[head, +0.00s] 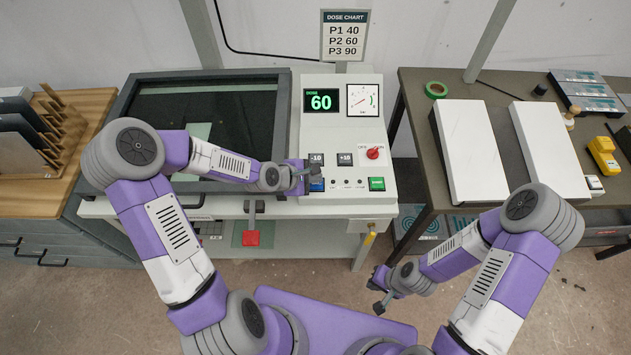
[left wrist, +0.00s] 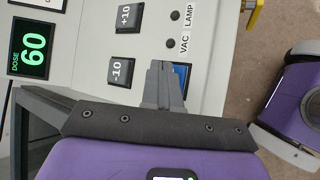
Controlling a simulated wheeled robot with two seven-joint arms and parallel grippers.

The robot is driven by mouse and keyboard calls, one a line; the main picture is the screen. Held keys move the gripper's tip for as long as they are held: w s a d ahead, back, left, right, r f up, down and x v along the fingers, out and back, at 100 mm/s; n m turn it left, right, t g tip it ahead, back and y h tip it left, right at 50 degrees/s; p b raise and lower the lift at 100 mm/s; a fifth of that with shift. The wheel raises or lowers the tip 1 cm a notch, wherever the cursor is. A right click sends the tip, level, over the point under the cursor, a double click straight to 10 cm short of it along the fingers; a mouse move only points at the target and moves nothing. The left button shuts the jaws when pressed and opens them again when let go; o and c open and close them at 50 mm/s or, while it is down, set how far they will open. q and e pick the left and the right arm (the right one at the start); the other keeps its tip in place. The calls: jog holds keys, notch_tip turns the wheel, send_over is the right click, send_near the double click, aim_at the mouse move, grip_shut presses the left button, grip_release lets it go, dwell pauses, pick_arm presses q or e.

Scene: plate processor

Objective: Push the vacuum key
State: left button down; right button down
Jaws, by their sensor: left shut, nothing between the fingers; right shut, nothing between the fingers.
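The blue key (head: 316,185), which I take for the vacuum key, sits at the lower left of the white control panel (head: 336,138). In the left wrist view the blue key (left wrist: 181,75) is partly hidden behind my left fingers. My left gripper (head: 314,173) is shut and empty, its tips over or at the key's edge; I cannot tell whether they touch it. My right gripper (head: 378,296) is shut and empty, low in front of the machine.
The +10 key (head: 345,159), green key (head: 377,184) and red knob (head: 372,153) are close by on the panel. The dose display (head: 321,101) reads 60. A red-ended handle (head: 251,238) hangs at the front. A dark table (head: 420,150) stands to the right.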

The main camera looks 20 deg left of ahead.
aim_at(314, 185)
pick_arm(q)
jog(key=shift+f, duration=0.45)
jog(key=shift+f+b, duration=0.2)
jog(key=shift+b, duration=0.15)
jog(key=shift+r+p, duration=0.65)
jog(key=shift+p, duration=0.05)
notch_tip(314, 185, up, 6)
jog(key=p, duration=0.5)
dwell(0.5)
